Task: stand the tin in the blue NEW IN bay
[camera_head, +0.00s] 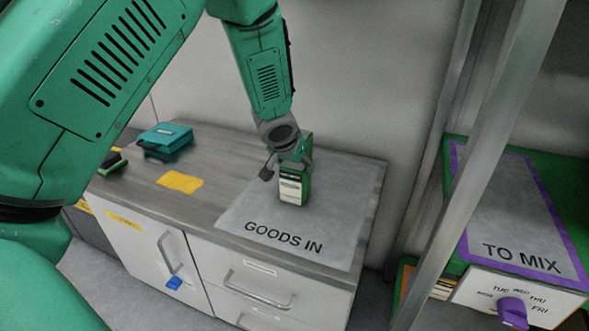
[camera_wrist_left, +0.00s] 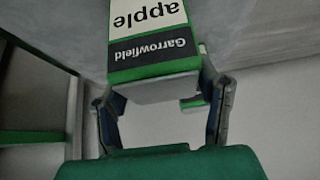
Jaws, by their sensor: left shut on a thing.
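The tin (camera_head: 293,187) is a green, box-shaped container with a white and dark label. It is upright at the GOODS IN mat (camera_head: 245,215) on the counter; I cannot tell whether its base touches the mat. My left gripper (camera_head: 291,158) is shut on its upper part from above. In the left wrist view the tin (camera_wrist_left: 150,45) reads "Garrowfield apple" upside down, and the fingers of my left gripper (camera_wrist_left: 165,95) stand on either side of its near end. No blue NEW IN bay shows. My right gripper is not in view.
A shelf unit with a metal post (camera_head: 487,150) stands at the right, with a purple-edged TO MIX bay (camera_head: 510,215) and a purple dial (camera_head: 512,312). A teal device (camera_head: 165,137), a dark green item (camera_head: 112,162) and a yellow note (camera_head: 180,182) lie on the counter's left.

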